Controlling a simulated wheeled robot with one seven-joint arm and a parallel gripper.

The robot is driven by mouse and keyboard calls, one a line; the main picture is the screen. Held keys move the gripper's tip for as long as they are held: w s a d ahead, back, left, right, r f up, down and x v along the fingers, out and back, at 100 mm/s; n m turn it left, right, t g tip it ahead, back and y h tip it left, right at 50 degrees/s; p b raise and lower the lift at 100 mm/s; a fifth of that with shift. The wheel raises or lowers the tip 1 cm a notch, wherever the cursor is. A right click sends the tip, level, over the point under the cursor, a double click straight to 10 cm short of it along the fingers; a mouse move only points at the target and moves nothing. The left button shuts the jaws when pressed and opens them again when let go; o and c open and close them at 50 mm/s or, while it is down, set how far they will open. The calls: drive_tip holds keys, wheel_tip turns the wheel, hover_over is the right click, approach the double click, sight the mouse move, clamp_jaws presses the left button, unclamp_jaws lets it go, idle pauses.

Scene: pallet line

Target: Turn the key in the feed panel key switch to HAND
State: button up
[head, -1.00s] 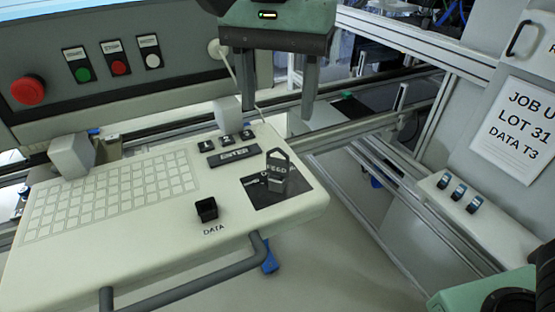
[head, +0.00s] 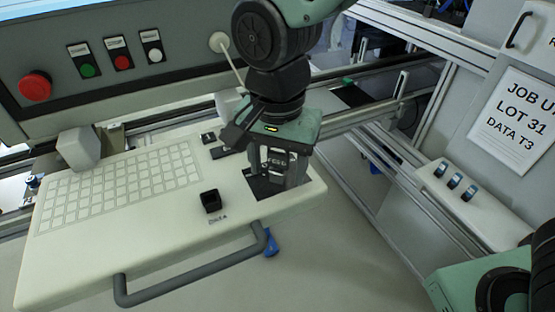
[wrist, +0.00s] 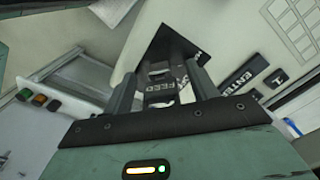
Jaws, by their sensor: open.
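The feed panel key switch sits on a black plate (head: 264,190) at the right end of the cream console. The wrist view shows the same plate (wrist: 157,52). My gripper (head: 278,181) is over the plate, pointing down, its fingers apart. The dark key (head: 277,162) stands upright in the switch and shows between the fingers. I cannot tell whether either finger touches the key. The key's position mark and the HAND lettering are hidden or too small to read.
A black DATA socket (head: 210,201) stands left of the plate. A keypad (head: 118,185) fills the console's left part. A grey handle rail (head: 190,268) runs along the front edge. A red stop button (head: 35,86) is on the upper panel. Rocker switches (head: 455,181) are at right.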

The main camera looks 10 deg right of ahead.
drive_tip(key=c, duration=1)
drive_tip(key=n+p, duration=0.1)
drive_tip(key=n, duration=0.5)
drive_tip(key=shift+d+r, duration=0.1)
drive_tip(key=shift+r, duration=0.05)
drive_tip(key=shift+c, duration=0.2)
drive_tip(key=n+p, duration=0.1)
drive_tip(key=n, duration=0.3)
